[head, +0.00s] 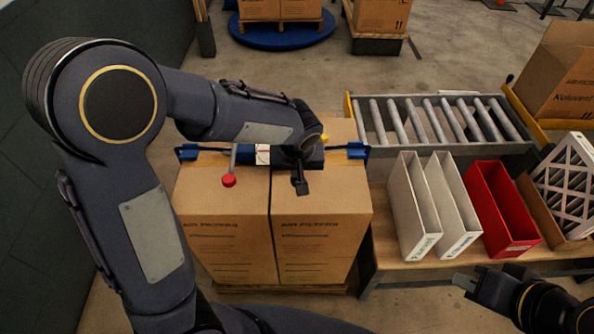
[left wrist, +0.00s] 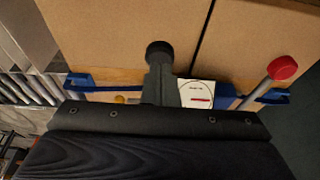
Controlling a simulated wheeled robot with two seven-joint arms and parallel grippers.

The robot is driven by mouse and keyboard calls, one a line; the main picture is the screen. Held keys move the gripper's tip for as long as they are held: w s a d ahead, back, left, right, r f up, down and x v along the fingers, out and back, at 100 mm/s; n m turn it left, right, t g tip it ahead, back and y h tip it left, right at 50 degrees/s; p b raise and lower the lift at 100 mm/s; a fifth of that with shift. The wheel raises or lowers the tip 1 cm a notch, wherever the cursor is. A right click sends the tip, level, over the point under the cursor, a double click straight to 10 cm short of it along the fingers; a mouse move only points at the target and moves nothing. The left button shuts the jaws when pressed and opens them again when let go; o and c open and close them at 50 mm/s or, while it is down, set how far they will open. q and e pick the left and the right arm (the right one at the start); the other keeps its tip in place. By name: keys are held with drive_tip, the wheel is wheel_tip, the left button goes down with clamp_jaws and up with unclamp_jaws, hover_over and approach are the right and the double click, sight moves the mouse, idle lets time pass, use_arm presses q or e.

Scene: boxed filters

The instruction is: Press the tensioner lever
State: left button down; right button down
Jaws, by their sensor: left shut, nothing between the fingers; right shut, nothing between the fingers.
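The tensioner lever, a grey rod with a red knob (head: 229,181), sticks out on the near side of the strapped boxes. Its knob is at the upper right of the left wrist view (left wrist: 283,68). Beside it is a white gauge plate (head: 262,154) with a red mark, also in the left wrist view (left wrist: 197,94). My left gripper (head: 300,186) is shut and empty, to the right of the lever and apart from it; its fingers show in the left wrist view (left wrist: 158,65). My right gripper (head: 468,283) is shut and empty, low at the right. My left gripper hides part of the tensioner.
Two filter cartons (head: 225,235) stand side by side under a blue strap (head: 355,150) with blue corner pieces. To the right is a bench (head: 385,255) with white and red holders. A roller conveyor (head: 435,120) lies behind it.

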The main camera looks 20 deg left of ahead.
use_arm(q)
drive_tip(key=shift+f, duration=0.4)
